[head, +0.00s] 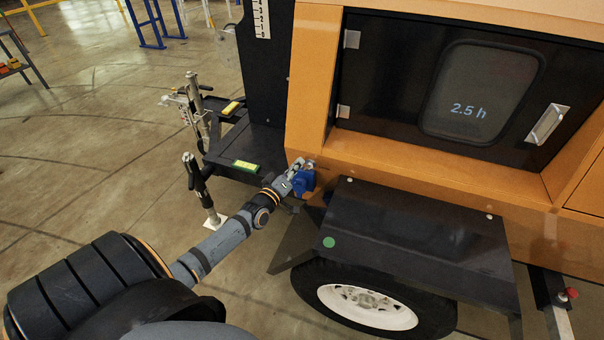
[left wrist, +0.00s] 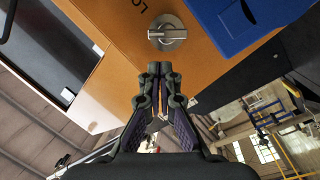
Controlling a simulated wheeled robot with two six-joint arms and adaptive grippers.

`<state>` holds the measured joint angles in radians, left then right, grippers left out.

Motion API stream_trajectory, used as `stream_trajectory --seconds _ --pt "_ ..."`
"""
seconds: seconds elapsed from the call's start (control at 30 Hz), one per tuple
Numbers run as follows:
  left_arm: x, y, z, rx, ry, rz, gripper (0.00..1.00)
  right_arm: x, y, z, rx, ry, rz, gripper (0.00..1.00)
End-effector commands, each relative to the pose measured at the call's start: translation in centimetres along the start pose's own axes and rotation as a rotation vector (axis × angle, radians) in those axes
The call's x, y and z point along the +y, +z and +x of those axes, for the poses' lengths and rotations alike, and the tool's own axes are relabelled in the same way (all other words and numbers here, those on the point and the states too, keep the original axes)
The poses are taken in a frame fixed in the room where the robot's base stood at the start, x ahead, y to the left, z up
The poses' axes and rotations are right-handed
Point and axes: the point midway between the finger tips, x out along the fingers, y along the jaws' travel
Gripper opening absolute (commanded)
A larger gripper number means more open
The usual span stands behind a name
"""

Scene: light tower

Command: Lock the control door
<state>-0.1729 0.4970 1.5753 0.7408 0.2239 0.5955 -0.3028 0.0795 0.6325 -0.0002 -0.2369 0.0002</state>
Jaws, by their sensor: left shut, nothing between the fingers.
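The black control door (head: 390,95) sits in the orange cabinet of the light tower, looking shut, with a window reading "2.5 h" and a silver handle (head: 547,124) at its right. A round silver lock knob (left wrist: 167,33) is on the orange panel in the left wrist view, beside partly cut-off lettering that starts "LO". My left gripper (left wrist: 160,68) is shut and empty, its fingertips just below the knob in that view; I cannot tell whether they touch it. In the head view my left gripper (head: 297,168) is at the cabinet's lower left corner. My right gripper is not in view.
A blue part (head: 304,181) is close beside my left gripper and also shows in the left wrist view (left wrist: 235,22). The black fender (head: 420,225) and wheel (head: 365,305) are below. A black platform (head: 245,150) and a jack stand (head: 195,180) are at the left.

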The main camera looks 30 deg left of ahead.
Motion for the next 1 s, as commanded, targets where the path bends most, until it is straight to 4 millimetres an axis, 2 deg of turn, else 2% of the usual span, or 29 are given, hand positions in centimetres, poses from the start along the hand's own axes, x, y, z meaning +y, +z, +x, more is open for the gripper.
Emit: stream_trajectory --seconds 0.03,0.1,0.3,0.67,1.0 --pt "-0.1 0.8 0.2 0.002 0.002 -0.002 0.0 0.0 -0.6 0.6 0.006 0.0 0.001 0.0" --pt "-0.1 1.4 0.4 0.002 0.002 -0.001 0.0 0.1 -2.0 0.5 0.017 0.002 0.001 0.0" --pt "0.1 2.0 0.5 0.002 0.003 0.002 0.0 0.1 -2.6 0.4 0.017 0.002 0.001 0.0" --pt "0.2 2.0 0.6 0.001 0.001 0.008 0.0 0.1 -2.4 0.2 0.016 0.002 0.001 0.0" --pt "0.5 2.6 0.8 -0.002 -0.012 0.069 0.0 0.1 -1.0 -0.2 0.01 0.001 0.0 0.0"
